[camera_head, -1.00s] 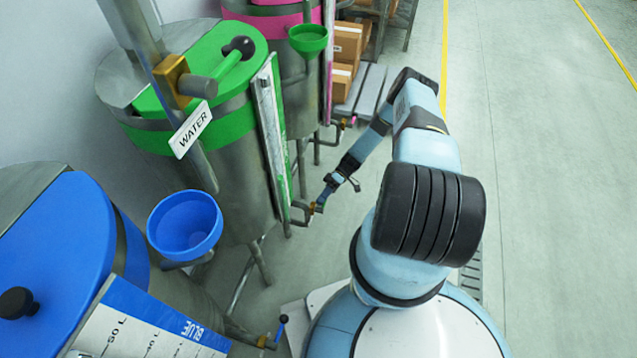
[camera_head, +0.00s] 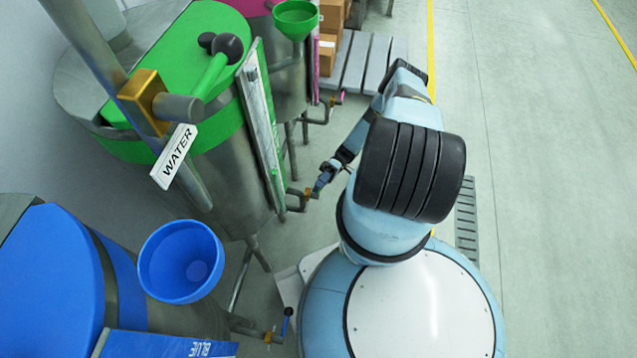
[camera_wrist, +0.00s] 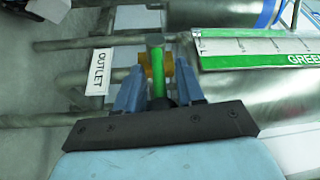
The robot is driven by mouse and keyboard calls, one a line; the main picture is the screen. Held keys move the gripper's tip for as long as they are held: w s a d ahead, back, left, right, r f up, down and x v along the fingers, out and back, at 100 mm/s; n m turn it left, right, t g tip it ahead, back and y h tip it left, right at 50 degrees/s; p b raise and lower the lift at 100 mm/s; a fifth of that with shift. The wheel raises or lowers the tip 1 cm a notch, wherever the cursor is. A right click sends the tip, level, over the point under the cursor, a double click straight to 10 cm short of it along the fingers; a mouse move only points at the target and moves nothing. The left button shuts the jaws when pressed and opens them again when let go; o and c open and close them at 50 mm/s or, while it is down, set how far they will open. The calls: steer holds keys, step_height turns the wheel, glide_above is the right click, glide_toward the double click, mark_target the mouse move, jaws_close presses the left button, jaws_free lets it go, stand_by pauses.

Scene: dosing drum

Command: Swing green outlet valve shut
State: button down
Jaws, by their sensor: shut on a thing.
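The green outlet valve is a brass body with a green lever (camera_wrist: 158,72) in the wrist view, beside a white OUTLET tag (camera_wrist: 97,72). My gripper (camera_wrist: 157,82) has its two blue fingers on either side of the green lever and is shut on it. In the head view my gripper (camera_head: 318,187) is at the brass valve (camera_head: 308,193) low on the green drum (camera_head: 225,130). The lever is mostly hidden by my fingers there.
A green level scale (camera_wrist: 260,48) runs close by the valve. The blue drum (camera_head: 50,280) with its blue funnel (camera_head: 181,261) stands at the left, and its own valve (camera_head: 275,335) is low beside my base. The floor at the right is clear.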

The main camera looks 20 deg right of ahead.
steer(key=shift+s+f, duration=0.15)
steer(key=shift+s, duration=0.05)
steer(key=c, duration=1.1)
jaws_free()
steer(key=shift+a, duration=0.1)
steer(key=shift+o, duration=1.4)
steer(key=shift+w, duration=0.15)
steer(key=v, duration=1.3)
steer(key=shift+w+d, duration=0.25)
steer(key=shift+w, duration=0.05)
steer(key=shift+f, duration=0.1)
